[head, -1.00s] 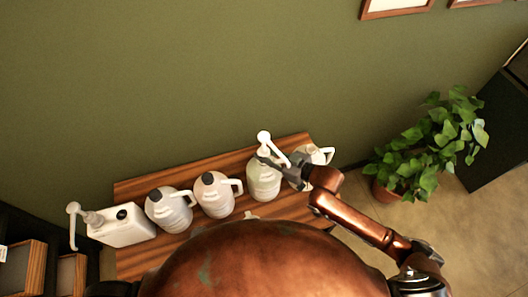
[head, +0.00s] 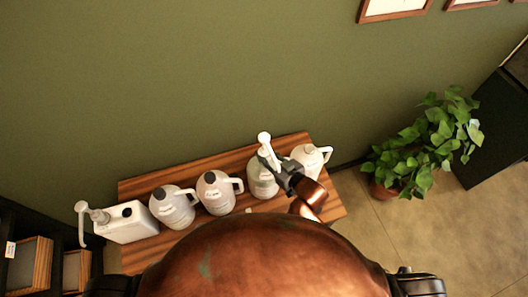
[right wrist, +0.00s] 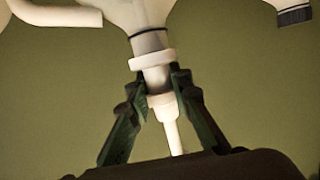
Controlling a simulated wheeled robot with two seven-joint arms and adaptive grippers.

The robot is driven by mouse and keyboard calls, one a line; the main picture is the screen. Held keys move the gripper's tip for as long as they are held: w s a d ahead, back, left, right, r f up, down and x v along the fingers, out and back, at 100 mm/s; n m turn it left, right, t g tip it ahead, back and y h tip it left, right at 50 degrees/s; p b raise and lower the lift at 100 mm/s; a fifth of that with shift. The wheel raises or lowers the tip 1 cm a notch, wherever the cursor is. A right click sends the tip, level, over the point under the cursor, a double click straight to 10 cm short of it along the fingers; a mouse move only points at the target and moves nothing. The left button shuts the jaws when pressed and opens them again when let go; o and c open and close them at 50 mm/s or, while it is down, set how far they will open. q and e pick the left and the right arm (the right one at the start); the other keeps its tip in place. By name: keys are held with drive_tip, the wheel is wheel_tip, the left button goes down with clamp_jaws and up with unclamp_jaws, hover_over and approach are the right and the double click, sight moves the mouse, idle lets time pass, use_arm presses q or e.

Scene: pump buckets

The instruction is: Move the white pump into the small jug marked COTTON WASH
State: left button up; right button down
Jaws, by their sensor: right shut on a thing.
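The white pump (head: 265,139) stands upright at the neck of a pale greenish-white jug (head: 262,181), second from the right. My right gripper (head: 272,158) is shut on the pump. In the right wrist view, my right gripper (right wrist: 158,82) has its fingers on both sides of the white pump's collar (right wrist: 152,62), against the jug's neck (right wrist: 150,40). A small white jug with a handle (head: 311,158) stands at the right end with no pump on it. I cannot read the labels, so I cannot tell which says COTTON WASH. My left gripper is out of view.
Two jugs with dark caps (head: 172,206) (head: 215,193) stand left of the pump. A white canister (head: 130,224) with its own pump (head: 83,222) is at the left end of the wooden table (head: 140,187). A plant (head: 425,150) stands on the right.

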drive_tip(key=shift+r+m+t+h, duration=0.1)
drive_tip(key=shift+m+t+h, duration=0.3)
drive_tip(key=shift+m+h, duration=0.1)
drive_tip(key=c, duration=1.7)
unclamp_jaws()
drive_tip(key=shift+o, duration=0.2)
drive_tip(key=shift+s, duration=0.1)
drive_tip(key=v, duration=1.2)
